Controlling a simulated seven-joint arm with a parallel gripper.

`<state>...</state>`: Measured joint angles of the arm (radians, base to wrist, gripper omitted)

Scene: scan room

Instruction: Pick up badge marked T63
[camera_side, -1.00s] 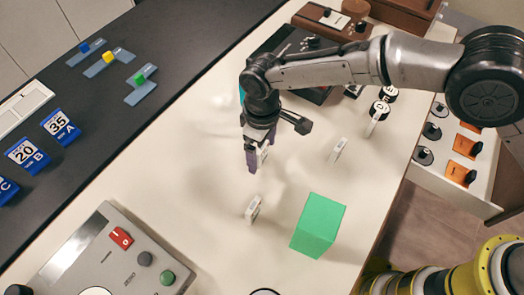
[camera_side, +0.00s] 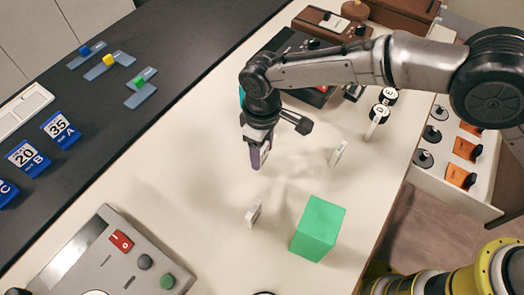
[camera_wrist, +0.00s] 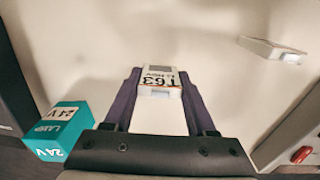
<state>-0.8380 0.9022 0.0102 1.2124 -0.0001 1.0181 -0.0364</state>
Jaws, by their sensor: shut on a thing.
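The badge marked T63 (camera_wrist: 158,79) is a small white block with an orange stripe and black print. It sits between the two purple fingers of my gripper (camera_wrist: 158,84) in the wrist view, and its print is upside down there. In the side view my gripper (camera_side: 260,155) is shut on it above the pale table, and the fingers mostly hide the badge. Two similar white badges stand on the table, one in front of my gripper (camera_side: 254,213) and one to its right (camera_side: 338,153). Their marks are too small to read.
A green block (camera_side: 318,228) stands at the front right of the table. A grey control box (camera_side: 105,262) is at the front left. A teal cube marked LAMP 24V (camera_wrist: 62,130) shows in the wrist view.

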